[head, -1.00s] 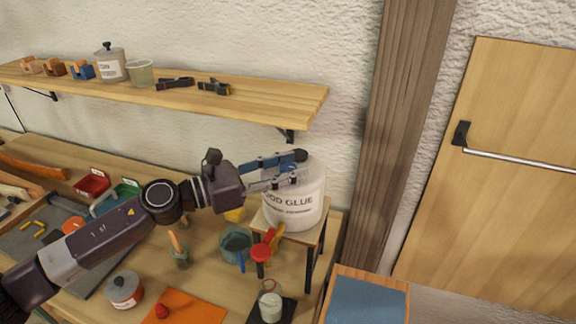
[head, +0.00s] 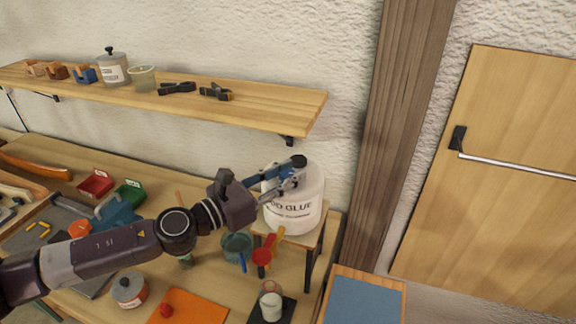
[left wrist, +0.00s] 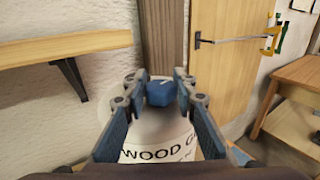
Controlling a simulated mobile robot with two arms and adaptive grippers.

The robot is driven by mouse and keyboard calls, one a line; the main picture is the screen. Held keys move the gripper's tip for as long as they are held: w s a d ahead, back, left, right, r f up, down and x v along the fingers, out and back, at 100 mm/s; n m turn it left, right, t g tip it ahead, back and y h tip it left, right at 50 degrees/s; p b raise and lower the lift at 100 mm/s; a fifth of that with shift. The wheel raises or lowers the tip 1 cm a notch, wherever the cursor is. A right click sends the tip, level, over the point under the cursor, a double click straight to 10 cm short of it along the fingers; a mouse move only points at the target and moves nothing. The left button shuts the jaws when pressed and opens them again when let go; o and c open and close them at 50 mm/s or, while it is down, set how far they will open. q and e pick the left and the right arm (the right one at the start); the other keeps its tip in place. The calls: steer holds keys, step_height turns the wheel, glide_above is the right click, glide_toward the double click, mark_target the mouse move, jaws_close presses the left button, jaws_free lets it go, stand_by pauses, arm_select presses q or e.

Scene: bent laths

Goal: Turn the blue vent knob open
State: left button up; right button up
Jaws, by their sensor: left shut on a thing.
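The white glue container (head: 296,205), lettered WOOD GLUE, stands upright on a small wooden stand. Its blue vent knob (left wrist: 161,93) is on top, with a pale mark on it, in the left wrist view. My left gripper (left wrist: 158,85) is shut on the knob, one finger on each side. In the head view my left gripper (head: 291,176) reaches the container's top from the left, and its fingers largely hide the knob. My right gripper is not in view.
The wooden stand (head: 317,245) is at the bench's right end. A teal pot (head: 237,247) and a glass jar (head: 270,303) are close to the stand. A wooden post (head: 395,130) rises behind.

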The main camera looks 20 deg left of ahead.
arm_select(q)
steer(key=n+t+y, duration=0.1)
steer(key=n+y, duration=0.1)
steer(key=y, duration=0.1)
steer(key=shift+d+r+t, duration=0.1)
steer(key=shift+d+t, duration=0.1)
steer(key=shift+t, duration=0.2)
steer(key=n+y, duration=0.2)
steer(key=y, duration=0.1)
steer(key=n+t+y+p, duration=0.1)
steer(key=n+y, duration=0.1)
steer(key=y, duration=0.2)
steer(key=shift+n, duration=0.4)
steer(key=shift+o, duration=0.2)
steer(key=n+y, duration=0.2)
steer(key=y, duration=0.1)
steer(key=n+g+y, duration=0.1)
steer(key=n+y, duration=0.1)
steer(key=y, duration=0.2)
steer(key=shift+n, duration=0.3)
steer(key=shift+a+n+g+y, duration=0.15)
steer(key=shift+n+g+y, duration=1.6)
steer(key=shift+y, duration=0.65)
steer(key=shift+r+n+y, duration=0.1)
steer(key=shift+n+y, duration=0.15)
steer(key=shift+y, duration=0.05)
steer(key=o, duration=1.2)
steer(key=shift+c, duration=0.2)
